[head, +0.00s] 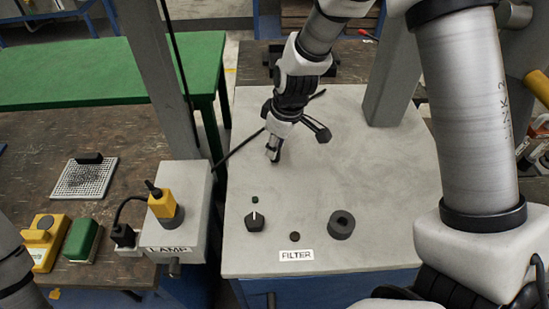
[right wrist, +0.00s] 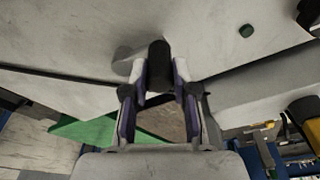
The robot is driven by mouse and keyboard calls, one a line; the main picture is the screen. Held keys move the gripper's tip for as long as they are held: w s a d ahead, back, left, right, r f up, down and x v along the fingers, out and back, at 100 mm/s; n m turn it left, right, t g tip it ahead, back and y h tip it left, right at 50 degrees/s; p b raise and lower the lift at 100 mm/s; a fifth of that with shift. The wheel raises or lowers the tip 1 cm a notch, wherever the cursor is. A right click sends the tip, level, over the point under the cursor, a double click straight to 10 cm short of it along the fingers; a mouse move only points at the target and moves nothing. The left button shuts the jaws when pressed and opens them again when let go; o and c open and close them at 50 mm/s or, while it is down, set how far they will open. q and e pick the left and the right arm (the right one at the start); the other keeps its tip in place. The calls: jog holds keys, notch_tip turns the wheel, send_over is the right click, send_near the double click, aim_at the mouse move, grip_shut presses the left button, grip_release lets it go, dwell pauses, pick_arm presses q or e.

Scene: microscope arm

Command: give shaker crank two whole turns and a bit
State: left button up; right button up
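My right gripper (head: 273,152) points down over the grey panel (head: 345,180) in the head view. In the right wrist view, its two fingers (right wrist: 160,80) are close on both sides of a short black upright cylinder, which looks like the shaker crank's handle (right wrist: 159,60). The fingers appear shut on it. The gripper hides the handle in the head view, and the rest of the crank cannot be made out clearly. Only a piece of my left arm shows at the lower left of the head view. My left gripper is out of view.
A dark pointer knob (head: 255,222), a small green button (head: 255,199) and a black ring knob (head: 341,224) sit near the FILTER label (head: 296,255). The lamp box (head: 186,215) stands left. A grey post (head: 391,75) rises behind.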

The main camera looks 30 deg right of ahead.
jog(key=o, duration=0.3)
notch_tip(320, 180, up, 8)
jog(key=p, duration=0.7)
jog(key=shift+r, duration=0.1)
